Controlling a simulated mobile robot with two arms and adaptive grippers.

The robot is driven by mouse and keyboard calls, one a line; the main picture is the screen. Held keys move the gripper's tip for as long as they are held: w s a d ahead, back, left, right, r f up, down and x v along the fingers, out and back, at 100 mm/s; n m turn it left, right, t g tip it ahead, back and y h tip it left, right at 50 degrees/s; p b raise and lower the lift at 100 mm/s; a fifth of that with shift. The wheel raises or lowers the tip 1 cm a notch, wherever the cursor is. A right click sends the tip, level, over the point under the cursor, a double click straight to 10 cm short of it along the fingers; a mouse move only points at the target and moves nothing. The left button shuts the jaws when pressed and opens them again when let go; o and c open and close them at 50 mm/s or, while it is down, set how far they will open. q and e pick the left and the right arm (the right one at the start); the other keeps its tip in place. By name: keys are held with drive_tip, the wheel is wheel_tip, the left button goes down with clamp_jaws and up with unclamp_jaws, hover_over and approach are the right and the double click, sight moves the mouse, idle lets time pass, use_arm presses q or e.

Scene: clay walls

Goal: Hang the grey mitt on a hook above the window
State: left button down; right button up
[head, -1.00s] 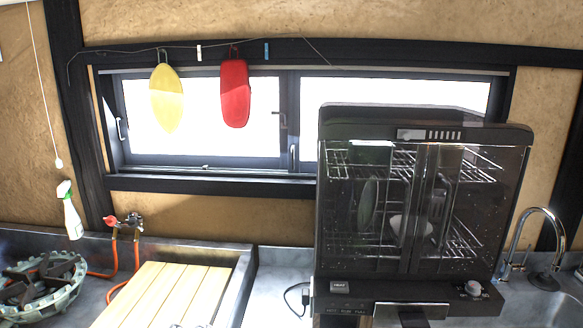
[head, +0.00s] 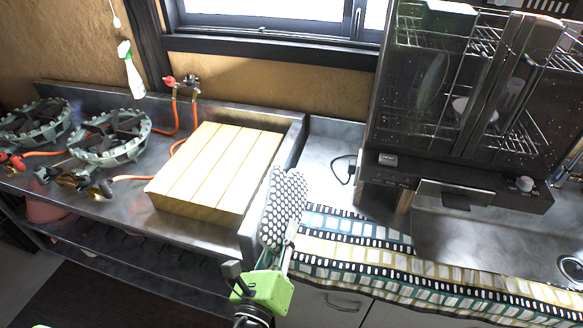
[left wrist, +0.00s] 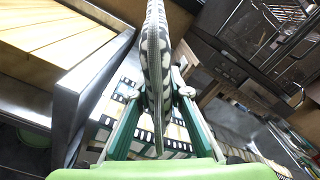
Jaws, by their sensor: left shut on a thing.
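The grey mitt (head: 284,207), grey with a pattern of pale spots, is held up in front of the counter edge in the head view. My left gripper (head: 287,243) is shut on its lower end. In the left wrist view the mitt (left wrist: 157,60) stands nearly edge-on between the fingers of my left gripper (left wrist: 162,95). Only the lower part of the window (head: 275,12) shows at the top of the head view. The hooks above it are out of view. My right gripper is not in view.
A slatted wooden board (head: 215,168) lies on the counter left of the mitt, with gas burners (head: 110,137) farther left. A dish dryer (head: 455,185) stands to the right. A patterned cloth (head: 350,235) hangs along the counter front. A spray bottle (head: 133,75) hangs by the wall.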

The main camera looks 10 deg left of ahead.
use_arm(q)
drive_tip(key=shift+a, duration=0.1)
drive_tip(key=w+a+f, duration=0.1)
drive_tip(key=w+f, duration=0.1)
drive_tip(key=w, duration=0.2)
drive_tip(key=w+a+f+b, duration=0.1)
drive_tip(key=w+f, duration=0.2)
drive_tip(key=w+a+f+b, duration=0.1)
drive_tip(key=w+a+f, duration=0.1)
drive_tip(key=w+f, duration=0.1)
drive_tip(key=shift+w+f, duration=0.15)
drive_tip(key=shift+w, duration=0.65)
drive_tip(key=shift+w+a+f+b, duration=0.2)
drive_tip(key=shift+w+f+b, duration=0.25)
drive_tip(key=shift+w+a+f+b, duration=0.1)
drive_tip(key=shift+w+f+b, duration=0.1)
drive_tip(key=shift+f+b, duration=0.45)
drive_tip(key=shift+w+a+f+b, duration=0.15)
drive_tip(key=shift+f+b, duration=0.1)
drive_tip(key=shift+f, duration=0.8)
drive_tip(key=shift+d, duration=0.1)
